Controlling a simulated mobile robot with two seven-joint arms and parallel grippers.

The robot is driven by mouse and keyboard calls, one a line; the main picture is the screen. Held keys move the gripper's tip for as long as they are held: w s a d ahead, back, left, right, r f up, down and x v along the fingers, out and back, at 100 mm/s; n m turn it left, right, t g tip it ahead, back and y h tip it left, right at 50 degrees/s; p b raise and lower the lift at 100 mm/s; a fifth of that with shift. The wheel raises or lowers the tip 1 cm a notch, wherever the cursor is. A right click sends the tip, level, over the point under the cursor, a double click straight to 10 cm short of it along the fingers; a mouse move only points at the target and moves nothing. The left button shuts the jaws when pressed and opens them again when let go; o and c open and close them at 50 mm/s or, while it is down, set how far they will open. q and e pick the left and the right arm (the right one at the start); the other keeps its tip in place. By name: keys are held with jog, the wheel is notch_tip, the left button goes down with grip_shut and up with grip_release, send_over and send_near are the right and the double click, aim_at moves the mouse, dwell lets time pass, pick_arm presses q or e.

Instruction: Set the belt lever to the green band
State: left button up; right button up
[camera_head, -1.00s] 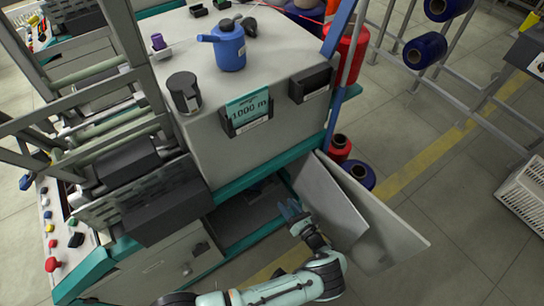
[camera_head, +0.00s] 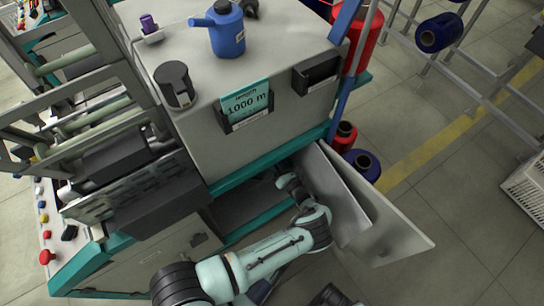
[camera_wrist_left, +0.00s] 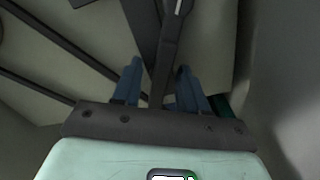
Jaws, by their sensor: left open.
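My left gripper (camera_wrist_left: 159,70) is open in the left wrist view, its two blue fingers apart. A dark bar that looks like the belt lever (camera_wrist_left: 167,60) runs between the fingers and on past them; I cannot tell whether either finger touches it. A dark green patch (camera_wrist_left: 223,106) shows beside the right finger; I cannot tell whether it is the green band. In the head view my left arm reaches into the open cabinet (camera_head: 240,205) of the machine, and its fingers are hidden there. My right gripper is not in view.
The open door panel (camera_head: 385,225) stands close to the right of my left arm. Red and blue spools (camera_head: 362,165) stand behind the door.

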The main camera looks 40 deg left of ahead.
pick_arm(q)
jog(key=shift+x, duration=1.45)
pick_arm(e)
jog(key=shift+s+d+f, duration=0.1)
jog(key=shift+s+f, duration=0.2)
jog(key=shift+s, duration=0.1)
pick_arm(q)
grip_shut()
jog(key=n, duration=0.5)
jog(key=shift+b, duration=0.35)
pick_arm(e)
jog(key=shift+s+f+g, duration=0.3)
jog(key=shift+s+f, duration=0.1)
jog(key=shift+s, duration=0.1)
pick_arm(q)
grip_release()
jog(key=shift+d, duration=0.1)
